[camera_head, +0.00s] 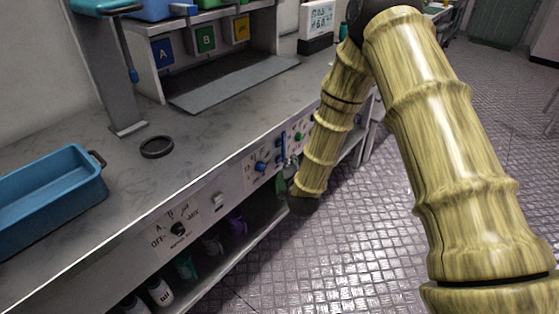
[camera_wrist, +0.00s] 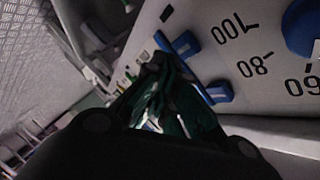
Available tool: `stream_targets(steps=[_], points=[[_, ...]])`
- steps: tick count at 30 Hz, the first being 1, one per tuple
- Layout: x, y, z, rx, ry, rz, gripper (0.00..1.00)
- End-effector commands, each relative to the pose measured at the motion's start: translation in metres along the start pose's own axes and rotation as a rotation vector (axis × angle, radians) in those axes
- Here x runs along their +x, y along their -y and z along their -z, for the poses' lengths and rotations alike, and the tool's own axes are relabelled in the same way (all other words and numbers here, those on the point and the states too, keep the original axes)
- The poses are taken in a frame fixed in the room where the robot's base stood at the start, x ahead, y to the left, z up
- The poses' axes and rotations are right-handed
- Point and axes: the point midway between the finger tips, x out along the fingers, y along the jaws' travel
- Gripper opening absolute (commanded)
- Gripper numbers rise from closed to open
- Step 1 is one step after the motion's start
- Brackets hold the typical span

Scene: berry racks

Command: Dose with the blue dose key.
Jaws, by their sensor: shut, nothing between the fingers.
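A white front panel with a blue round dial (camera_head: 260,166) is set in the bench front. In the wrist view the dial (camera_wrist: 304,28) sits at the upper right, beside printed numbers 100, 80 and 60. Two blue raised pieces (camera_wrist: 218,93) stand left of the numbers; I cannot tell which part is the dose key. My gripper (camera_wrist: 158,70) is shut and empty, its dark fingertips beside the blue pieces; contact cannot be told. In the head view my gripper (camera_head: 290,168) is small and partly hidden at the panel's right end.
A green dial (camera_head: 299,137) is further right along the front. A panel with a dark knob (camera_head: 178,229) and a white switch (camera_head: 218,201) are left. A blue tray (camera_head: 50,200) and black ring (camera_head: 157,147) lie on the bench. Bottles stand on the lower shelf. Floor is clear at right.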

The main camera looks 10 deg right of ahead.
Motion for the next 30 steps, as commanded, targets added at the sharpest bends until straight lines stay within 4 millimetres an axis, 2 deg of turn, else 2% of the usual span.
stream_targets(steps=[30], points=[[0.0051,0.0038,-0.0036,0.0,-0.001,0.0,0.0]])
